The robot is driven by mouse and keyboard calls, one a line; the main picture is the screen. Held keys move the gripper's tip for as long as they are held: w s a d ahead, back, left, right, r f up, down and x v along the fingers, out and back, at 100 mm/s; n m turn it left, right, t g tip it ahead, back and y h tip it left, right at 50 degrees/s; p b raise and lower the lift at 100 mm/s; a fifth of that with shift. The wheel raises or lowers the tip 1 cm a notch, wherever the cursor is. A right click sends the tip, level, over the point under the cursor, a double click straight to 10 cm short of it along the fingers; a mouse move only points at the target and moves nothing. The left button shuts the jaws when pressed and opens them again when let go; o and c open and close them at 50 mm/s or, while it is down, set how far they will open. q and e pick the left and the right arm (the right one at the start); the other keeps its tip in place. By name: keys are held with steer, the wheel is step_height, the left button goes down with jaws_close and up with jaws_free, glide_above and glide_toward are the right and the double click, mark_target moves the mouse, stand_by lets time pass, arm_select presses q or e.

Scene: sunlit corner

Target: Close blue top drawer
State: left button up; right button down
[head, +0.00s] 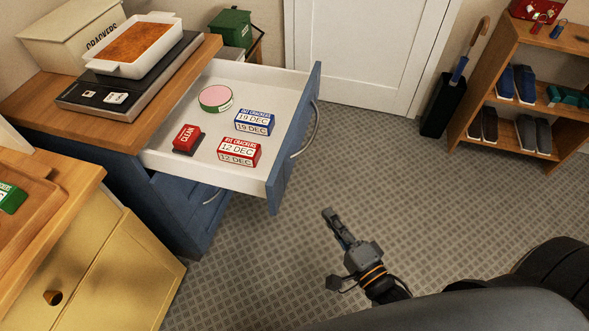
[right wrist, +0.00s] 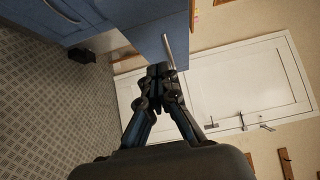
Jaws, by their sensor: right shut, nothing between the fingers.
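The blue top drawer (head: 292,140) is pulled well out of the blue cabinet in the head view. Its front faces right and carries a curved metal handle (head: 308,132). Inside lie a red box (head: 239,151), a blue box (head: 254,122), a red block (head: 187,138) and a round pink-and-green tin (head: 216,98). My right gripper (head: 328,213) is shut and empty, over the floor to the right of and below the drawer front, apart from it. In the right wrist view my right gripper (right wrist: 160,70) points toward the blue drawer front (right wrist: 150,30) and its handle (right wrist: 168,50). My left gripper is not in view.
A lower blue drawer (head: 185,205) sits beneath. A grey appliance with a white baking dish (head: 140,45) stands on the cabinet top. A yellow cabinet (head: 110,265) is at the lower left. A white door (head: 370,45) and a shoe rack (head: 520,80) stand behind. The floor right of the drawer is clear.

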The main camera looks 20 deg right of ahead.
mark_target(285, 173)
steer(key=w+a, duration=0.1)
steer(key=w, duration=0.3)
steer(key=w+a+p, duration=0.1)
steer(key=w+a, duration=0.1)
steer(key=w, duration=0.1)
steer(key=w+a, duration=0.2)
steer(key=w, duration=0.2)
steer(key=shift+w+a+r+p, duration=0.15)
steer(key=shift+w+p, duration=0.15)
steer(key=shift+p, duration=0.1)
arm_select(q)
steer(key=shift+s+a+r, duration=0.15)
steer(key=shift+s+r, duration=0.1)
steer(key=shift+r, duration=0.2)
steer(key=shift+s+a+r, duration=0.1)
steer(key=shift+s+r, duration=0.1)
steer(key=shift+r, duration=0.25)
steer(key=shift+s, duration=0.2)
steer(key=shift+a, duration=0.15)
